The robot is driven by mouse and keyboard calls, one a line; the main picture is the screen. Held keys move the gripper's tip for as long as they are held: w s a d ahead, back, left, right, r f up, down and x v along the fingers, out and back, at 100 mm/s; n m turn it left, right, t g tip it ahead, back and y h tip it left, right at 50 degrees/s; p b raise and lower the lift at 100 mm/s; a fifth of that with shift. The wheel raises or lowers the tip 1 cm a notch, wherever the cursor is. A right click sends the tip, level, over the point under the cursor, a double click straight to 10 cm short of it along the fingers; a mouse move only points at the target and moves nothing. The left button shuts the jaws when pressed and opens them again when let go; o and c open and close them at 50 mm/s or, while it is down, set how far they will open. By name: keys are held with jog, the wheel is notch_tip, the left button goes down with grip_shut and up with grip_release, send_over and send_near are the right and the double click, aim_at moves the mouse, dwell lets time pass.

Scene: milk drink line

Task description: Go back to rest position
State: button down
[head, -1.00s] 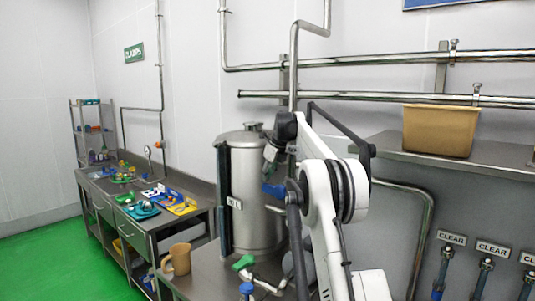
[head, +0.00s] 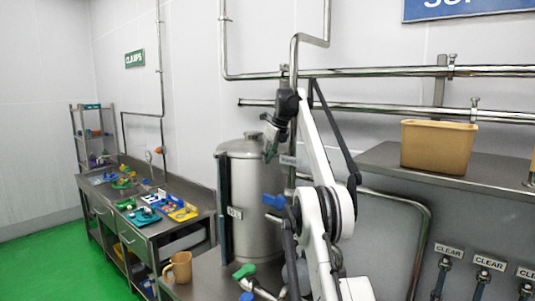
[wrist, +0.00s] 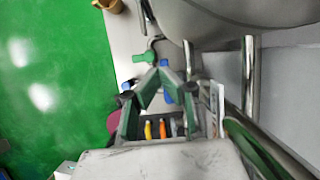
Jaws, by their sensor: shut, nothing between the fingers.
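My gripper (wrist: 163,70) shows in the wrist view with its two fingers meeting at the tips, shut and empty. In the head view my gripper (head: 270,153) hangs at the end of the raised white arm, in front of the upper part of the steel tank (head: 255,190). I cannot tell in the head view whether it touches the tank; in the wrist view the tank (wrist: 215,20) lies beyond the fingertips. A green valve handle (wrist: 146,57) and a blue one beside it appear near the fingertips in that view.
A steel bench (head: 148,238) with colourful parts stands at left, and a tan jug (head: 178,267) is nearby. A tan bin (head: 438,145) sits on the right shelf. Wall pipes (head: 400,108) run behind the arm. The green floor (head: 60,265) is clear at left.

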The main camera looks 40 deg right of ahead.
jog(key=shift+r, duration=0.3)
jog(key=shift+a, duration=0.1)
jog(key=s+a+r+n+b, duration=0.1)
jog(key=s+a+n+b, duration=0.2)
jog(key=a, duration=0.4)
jog(key=s+a+r+n+b, duration=0.1)
jog(key=a+n+b, duration=0.1)
jog(key=a+n, duration=0.35)
jog(key=s+a+f+n+t+h+b, duration=0.1)
jog(key=s+a+f+n+b, duration=0.1)
jog(key=s+a+n, duration=0.35)
jog(key=s+a+f+n+b, duration=0.3)
jog(key=s+a, duration=0.3)
jog(key=a, duration=0.2)
jog(key=s+a+f+n+b, duration=0.3)
jog(key=s+a+f+n, duration=0.1)
jog(key=s+f, duration=0.6)
jog(key=s+a+f+n+t+b, duration=0.1)
jog(key=s+a+f+n, duration=0.4)
jog(key=s+f, duration=0.6)
jog(key=s+a+f+n+t+b, duration=0.1)
jog(key=s+a+f+n+b, duration=0.3)
jog(key=s+f+n, duration=0.3)
jog(key=s+a+f, duration=0.1)
jog(key=s+f, duration=0.3)
jog(key=f, duration=0.1)
jog(key=shift+s+a+b, duration=0.25)
jog(key=shift+b, duration=0.05)
